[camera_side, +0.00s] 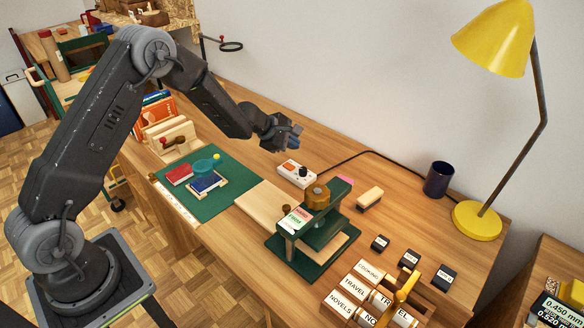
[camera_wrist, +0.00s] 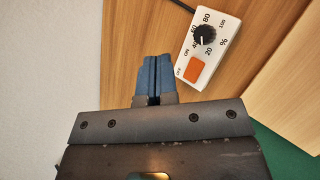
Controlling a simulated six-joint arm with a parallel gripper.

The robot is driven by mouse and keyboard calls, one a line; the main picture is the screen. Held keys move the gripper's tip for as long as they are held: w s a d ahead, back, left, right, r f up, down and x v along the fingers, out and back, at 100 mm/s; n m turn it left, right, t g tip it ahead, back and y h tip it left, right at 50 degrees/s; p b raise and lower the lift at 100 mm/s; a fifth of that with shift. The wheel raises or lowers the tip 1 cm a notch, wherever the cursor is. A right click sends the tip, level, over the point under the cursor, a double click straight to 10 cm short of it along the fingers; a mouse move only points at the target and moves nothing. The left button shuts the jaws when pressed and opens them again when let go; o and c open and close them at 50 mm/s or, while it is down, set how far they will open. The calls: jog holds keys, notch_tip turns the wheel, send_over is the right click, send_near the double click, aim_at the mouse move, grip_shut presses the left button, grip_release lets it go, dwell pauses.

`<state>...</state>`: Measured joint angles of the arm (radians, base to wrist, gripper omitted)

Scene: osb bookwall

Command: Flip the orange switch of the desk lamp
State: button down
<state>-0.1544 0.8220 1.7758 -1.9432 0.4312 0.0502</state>
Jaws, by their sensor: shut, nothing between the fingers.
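The orange switch (camera_wrist: 194,69) sits on a white control box (camera_wrist: 222,42) with a black dial and ON and OFF marks. In the side view the box (camera_side: 297,174) lies on the desk, with a cord running towards the yellow desk lamp (camera_side: 477,222). My gripper (camera_wrist: 153,58) is shut and empty, its blue fingers side by side. In the wrist view the fingertips are just left of the switch and appear apart from it. In the side view my gripper (camera_side: 297,137) is above the desk, behind and left of the box. Its height over the box is hard to judge.
A green press (camera_side: 310,235) stands right of the box, with a wooden board (camera_side: 265,207) in front. A green mat (camera_side: 232,212) holds small books and a teal dish. A dark mug (camera_side: 438,179) stands near the lamp. The wall is close behind my gripper.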

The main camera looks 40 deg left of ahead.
aim_at(292, 169)
jog(key=shift+f, duration=2.75)
jog(key=shift+f, duration=0.15)
jog(key=shift+f, duration=0.3)
jog(key=shift+f, duration=0.25)
dwell(0.3)
jog(key=shift+r, duration=0.15)
jog(key=shift+r, duration=0.6)
jog(key=shift+r, duration=2.5)
